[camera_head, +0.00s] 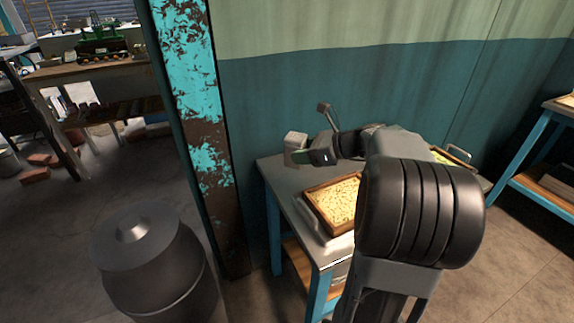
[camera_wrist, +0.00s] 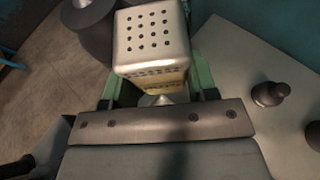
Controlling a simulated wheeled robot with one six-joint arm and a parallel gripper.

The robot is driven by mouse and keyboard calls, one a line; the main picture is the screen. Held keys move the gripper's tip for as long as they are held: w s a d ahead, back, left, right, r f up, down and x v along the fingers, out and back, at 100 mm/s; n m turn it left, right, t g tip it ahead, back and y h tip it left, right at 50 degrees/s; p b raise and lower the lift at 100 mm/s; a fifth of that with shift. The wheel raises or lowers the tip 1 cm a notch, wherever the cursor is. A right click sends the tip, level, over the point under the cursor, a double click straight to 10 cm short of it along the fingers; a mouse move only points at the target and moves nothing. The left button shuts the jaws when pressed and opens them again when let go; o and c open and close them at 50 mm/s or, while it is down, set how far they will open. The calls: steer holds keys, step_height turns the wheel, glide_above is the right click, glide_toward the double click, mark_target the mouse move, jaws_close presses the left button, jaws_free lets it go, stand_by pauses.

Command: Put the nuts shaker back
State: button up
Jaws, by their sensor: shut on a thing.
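The nuts shaker (camera_head: 295,141) is a pale metal box with rounded edges, at the far left corner of the metal table (camera_head: 283,178) in the head view. In the wrist view the shaker (camera_wrist: 152,38) shows its perforated top and a yellowish band below it. My gripper (camera_head: 300,157) is shut on the shaker, with green fingers on both sides of it in the wrist view (camera_wrist: 155,88). The shaker's lower part is hidden by the gripper. I cannot tell whether its base touches the table.
A wooden tray of nuts (camera_head: 318,211) lies on the table, partly behind my arm. A dark lidded barrel (camera_head: 150,265) stands at lower left, and a worn turquoise post (camera_head: 192,90) rises beside the table. A knob (camera_wrist: 270,94) stands on the pale surface at right in the wrist view.

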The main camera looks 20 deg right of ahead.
steer(key=shift+w+d+f+b, duration=0.3)
steer(key=shift+w+f, duration=1.05)
steer(key=shift+w, duration=0.45)
steer(key=shift+w+d+f+b, duration=0.3)
steer(key=shift+w+f, duration=1.1)
steer(key=shift+w, duration=0.4)
steer(key=shift+w+d+f+b, duration=0.2)
steer(key=shift+w+d+f, duration=0.1)
steer(key=shift+w+f, duration=1.3)
steer(key=shift+w, duration=0.4)
steer(key=shift+w+f+b, duration=0.1)
steer(key=shift+f+b, duration=0.4)
steer(key=shift+f, duration=1.1)
steer(key=shift+f, duration=0.1)
steer(key=shift+f, duration=0.15)
steer(key=o, duration=1)
